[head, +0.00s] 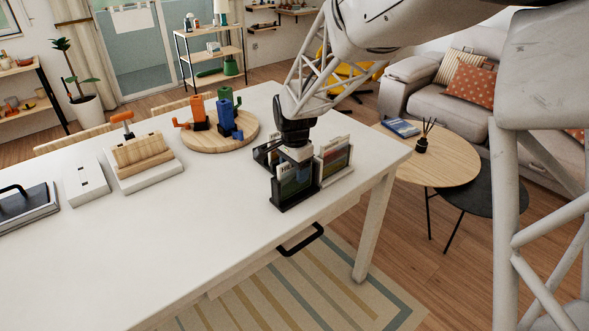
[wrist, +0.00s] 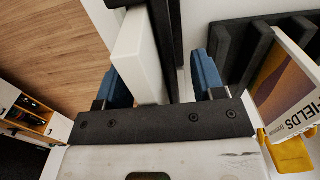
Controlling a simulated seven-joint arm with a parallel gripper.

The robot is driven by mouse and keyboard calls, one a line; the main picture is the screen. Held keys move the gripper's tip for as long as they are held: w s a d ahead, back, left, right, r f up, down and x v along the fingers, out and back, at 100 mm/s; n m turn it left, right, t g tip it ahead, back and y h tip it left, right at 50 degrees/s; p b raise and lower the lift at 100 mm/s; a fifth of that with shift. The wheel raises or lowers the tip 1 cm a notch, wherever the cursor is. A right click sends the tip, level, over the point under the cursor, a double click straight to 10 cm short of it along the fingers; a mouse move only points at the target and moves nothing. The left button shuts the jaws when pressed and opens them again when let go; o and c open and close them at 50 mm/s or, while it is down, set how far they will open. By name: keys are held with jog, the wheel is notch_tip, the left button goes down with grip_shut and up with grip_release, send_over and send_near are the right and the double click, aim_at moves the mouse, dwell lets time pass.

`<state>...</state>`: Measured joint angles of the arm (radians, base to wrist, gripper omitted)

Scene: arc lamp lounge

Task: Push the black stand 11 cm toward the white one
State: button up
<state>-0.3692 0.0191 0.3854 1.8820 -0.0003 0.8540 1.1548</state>
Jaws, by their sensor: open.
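The black stand (head: 276,193) is on the white table near its right end, with thin books or cards standing in it. The white stand (head: 340,177) is close beside it on the right, also holding books with colourful covers. My gripper (head: 297,157) is low over the black stand, pointing down, and hides part of it. In the wrist view my gripper (wrist: 163,80) has its two blue fingertips apart, with a white slab and a dark upright panel between them. I cannot tell whether the fingers touch either.
A round wooden board (head: 215,141) with orange, blue and green figures is behind and left of the stands. A wooden block on a white base (head: 150,178) is further left. The table front is clear. A round side table (head: 435,160) is beyond the right end.

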jog(key=shift+r, duration=3.9)
jog(key=s+d+r+n+t, duration=0.1)
jog(key=s+d+r+n, duration=0.45)
jog(key=s+d, duration=1.05)
jog(key=s+d+n, duration=0.1)
jog(key=s+d, duration=0.3)
jog(key=s, duration=0.5)
jog(key=s+d+n+t, duration=0.1)
jog(key=s+d+n, duration=0.1)
jog(key=s+d, duration=0.3)
jog(key=shift+s+r+t, duration=0.15)
jog(key=shift+s+t, duration=0.15)
jog(key=shift+s, duration=2)
jog(key=shift+d, duration=0.1)
